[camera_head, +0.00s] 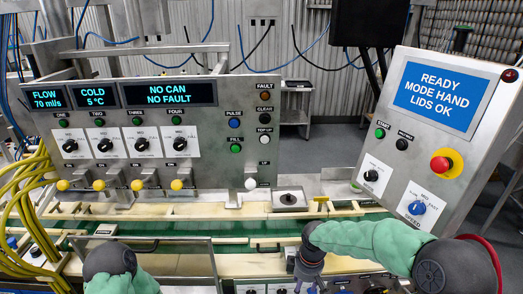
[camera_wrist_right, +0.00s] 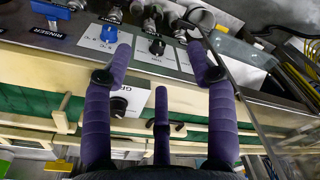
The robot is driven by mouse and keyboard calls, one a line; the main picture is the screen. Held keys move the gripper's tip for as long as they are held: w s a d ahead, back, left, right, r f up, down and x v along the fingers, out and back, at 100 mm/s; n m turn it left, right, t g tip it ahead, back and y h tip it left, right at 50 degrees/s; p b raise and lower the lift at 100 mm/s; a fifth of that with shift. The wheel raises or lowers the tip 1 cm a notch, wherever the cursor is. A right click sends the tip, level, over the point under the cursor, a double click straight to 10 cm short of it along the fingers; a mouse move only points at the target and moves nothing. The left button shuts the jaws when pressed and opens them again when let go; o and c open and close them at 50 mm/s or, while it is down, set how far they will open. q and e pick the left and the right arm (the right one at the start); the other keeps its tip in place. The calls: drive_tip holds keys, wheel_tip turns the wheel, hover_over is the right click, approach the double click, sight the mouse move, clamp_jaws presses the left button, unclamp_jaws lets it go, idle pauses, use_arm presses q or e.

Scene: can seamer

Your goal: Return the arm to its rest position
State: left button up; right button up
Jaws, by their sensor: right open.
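My right arm (camera_head: 365,242) reaches in from the lower right in a green sleeve, bent down at a dark wrist joint. My right gripper (camera_wrist_right: 160,62) shows in the right wrist view with its purple fingers spread apart and nothing between them. In the head view the right gripper (camera_head: 308,268) points down over the front edge of the machine, its fingertips mostly cut off or hidden. My left arm (camera_head: 118,270) shows only as a dark joint and green sleeve at the lower left. The left gripper is outside both views.
The control panel (camera_head: 170,140) with knobs and yellow-tipped levers stands behind the green conveyor (camera_head: 180,228). A tilted panel (camera_head: 440,140) with a red stop button (camera_head: 441,165) stands close behind my right arm. Yellow cables (camera_head: 30,210) hang at the left. A metal frame (camera_head: 150,240) stands near my left arm.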

drive_tip(key=s+a+f+m+y+b, duration=0.1)
drive_tip(key=s+f+m+b, duration=0.2)
drive_tip(key=s+f, duration=0.4)
drive_tip(key=s+a+f+m+y+b, duration=0.1)
drive_tip(key=s+f+m+b, duration=0.3)
drive_tip(key=f, duration=1.2)
drive_tip(key=s+f+m+y+b, duration=0.1)
drive_tip(key=s+f+m+b, duration=0.2)
drive_tip(key=s+f+m, duration=0.3)
drive_tip(key=s+f, duration=0.4)
drive_tip(key=f, duration=0.1)
drive_tip(key=shift+s+a+f, duration=0.3)
drive_tip(key=shift+a, duration=0.1)
